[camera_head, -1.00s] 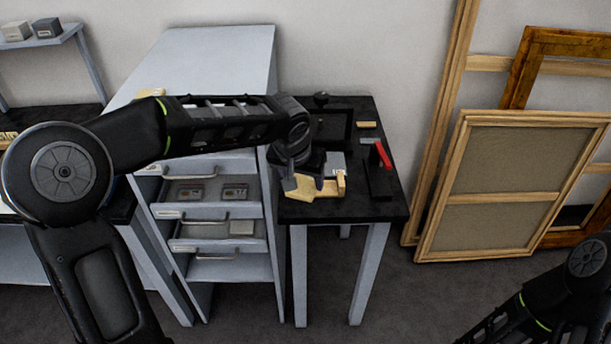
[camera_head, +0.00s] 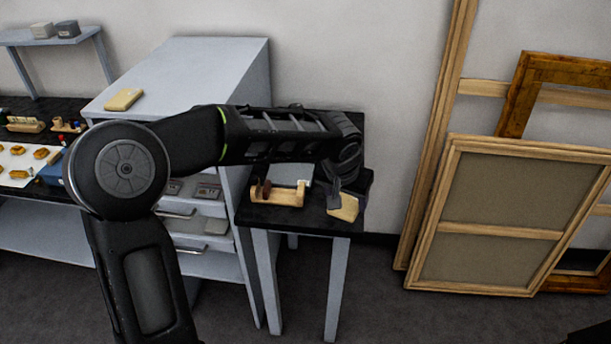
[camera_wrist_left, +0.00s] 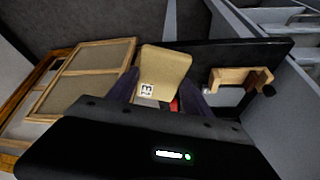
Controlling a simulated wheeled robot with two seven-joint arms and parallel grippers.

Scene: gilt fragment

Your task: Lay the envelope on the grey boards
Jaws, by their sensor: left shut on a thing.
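A tan envelope (camera_head: 343,206) is held in my left gripper (camera_head: 340,188) over the right front part of the small black-topped table (camera_head: 265,216). In the left wrist view the envelope (camera_wrist_left: 166,68) sticks out beyond the fingers of my left gripper (camera_wrist_left: 165,98), and a small white label with dark print shows on it. The gripper is shut on its near end. I cannot make out the grey boards for certain; my left arm and the envelope cover part of the tabletop. My right gripper is out of view.
A wooden holder (camera_head: 277,194) stands on the table left of the envelope; it also shows in the left wrist view (camera_wrist_left: 240,77). A grey drawer cabinet (camera_head: 190,75) with open drawers adjoins the table's left side. Framed canvases (camera_head: 510,215) lean on the wall at right.

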